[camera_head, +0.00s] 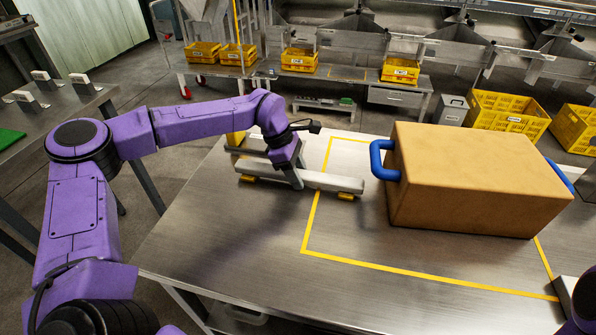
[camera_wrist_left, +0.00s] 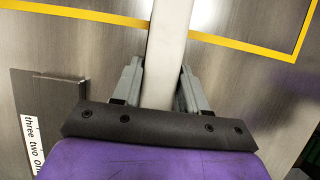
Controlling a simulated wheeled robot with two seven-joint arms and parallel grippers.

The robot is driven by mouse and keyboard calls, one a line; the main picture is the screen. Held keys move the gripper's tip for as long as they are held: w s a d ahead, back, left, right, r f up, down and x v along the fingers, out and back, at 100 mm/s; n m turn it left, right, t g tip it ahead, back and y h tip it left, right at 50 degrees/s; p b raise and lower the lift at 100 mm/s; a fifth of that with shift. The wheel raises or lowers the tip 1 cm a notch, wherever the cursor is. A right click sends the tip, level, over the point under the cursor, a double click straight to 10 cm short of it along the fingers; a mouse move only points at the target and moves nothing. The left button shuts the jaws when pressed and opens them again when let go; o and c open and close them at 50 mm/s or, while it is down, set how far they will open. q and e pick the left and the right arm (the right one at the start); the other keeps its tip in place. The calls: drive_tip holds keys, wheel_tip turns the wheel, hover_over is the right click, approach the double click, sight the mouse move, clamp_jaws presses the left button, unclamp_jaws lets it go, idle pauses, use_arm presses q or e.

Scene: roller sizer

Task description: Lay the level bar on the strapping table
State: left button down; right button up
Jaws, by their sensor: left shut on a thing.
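The level bar (camera_head: 335,183) is a long pale grey bar with yellow pads under its ends. It lies level at the back left of the steel strapping table (camera_head: 215,235), across the left line of the yellow tape outline. I cannot tell whether its pads touch the table or hang just above it. In the left wrist view the bar (camera_wrist_left: 169,45) runs between the two fingers (camera_wrist_left: 160,85). My right gripper is not in view.
A large brown box (camera_head: 480,185) with blue handles (camera_head: 383,160) stands right of the bar, inside the tape outline. A grey and yellow fixture (camera_head: 236,141) stands just behind the bar's left end. The table's front left is clear. Yellow crates (camera_head: 508,116) stand beyond.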

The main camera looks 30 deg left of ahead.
use_arm(q)
drive_tip(key=shift+f, duration=0.1)
drive_tip(key=c, duration=0.6)
unclamp_jaws()
drive_tip(key=v, duration=1.2)
